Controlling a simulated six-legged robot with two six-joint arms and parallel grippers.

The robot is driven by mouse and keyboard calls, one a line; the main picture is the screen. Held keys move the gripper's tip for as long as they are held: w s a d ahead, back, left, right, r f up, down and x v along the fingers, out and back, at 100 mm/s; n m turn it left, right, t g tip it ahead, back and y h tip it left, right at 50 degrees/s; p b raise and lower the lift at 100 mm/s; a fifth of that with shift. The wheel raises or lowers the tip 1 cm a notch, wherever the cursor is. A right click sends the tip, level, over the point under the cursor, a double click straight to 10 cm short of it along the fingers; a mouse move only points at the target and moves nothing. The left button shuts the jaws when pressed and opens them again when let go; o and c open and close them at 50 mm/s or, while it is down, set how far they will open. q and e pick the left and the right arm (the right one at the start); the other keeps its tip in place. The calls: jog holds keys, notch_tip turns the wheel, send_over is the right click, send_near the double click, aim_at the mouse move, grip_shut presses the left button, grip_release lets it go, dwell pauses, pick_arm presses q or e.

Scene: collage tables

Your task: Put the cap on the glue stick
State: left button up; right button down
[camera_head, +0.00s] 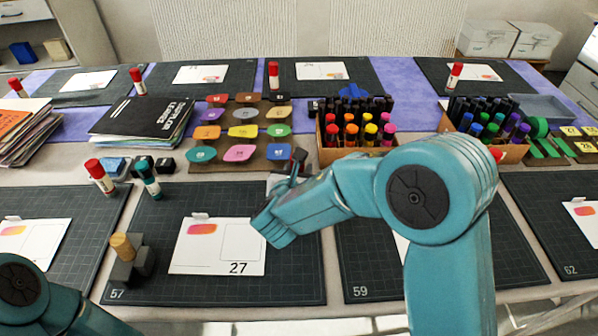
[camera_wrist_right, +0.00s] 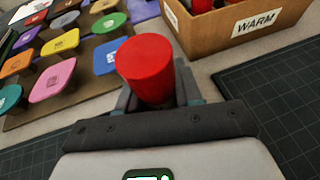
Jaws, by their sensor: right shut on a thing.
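My right gripper (camera_wrist_right: 150,95) is shut on a red cap (camera_wrist_right: 145,65), which fills the space between its fingers in the right wrist view. Whether anything is under the cap is hidden. In the head view this gripper (camera_head: 296,168) is between the colour tiles and the marker box, mostly hidden by my arm. A white glue stick (camera_head: 106,186) with a red cap stands at the left, next to a similar stick (camera_head: 153,188) with a teal cap. No uncapped glue stick is clearly seen.
A cardboard marker box (camera_head: 350,157) is right of my right gripper. Several red-capped sticks stand at the back.

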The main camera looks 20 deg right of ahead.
jog(key=shift+s+f, duration=0.15)
jog(key=shift+f, duration=0.4)
jog(key=c, duration=0.8)
grip_release()
jog(key=shift+f, duration=0.1)
jog(key=shift+o, duration=0.2)
jog(key=shift+w+f, duration=0.1)
jog(key=shift+w, duration=0.1)
jog(key=shift+s+r, duration=0.15)
jog(key=shift+r, duration=0.3)
jog(key=shift+r+p, duration=0.3)
jog(key=shift+p, duration=0.25)
jog(key=shift+r+p, duration=0.45)
jog(key=shift+p, duration=0.05)
jog(key=v, duration=1)
jog(key=shift+s+a, duration=0.2)
jog(key=shift+a, duration=0.05)
jog(key=shift+s+a+r, duration=0.1)
jog(key=shift+s+a, duration=0.1)
jog(key=shift+s, duration=0.3)
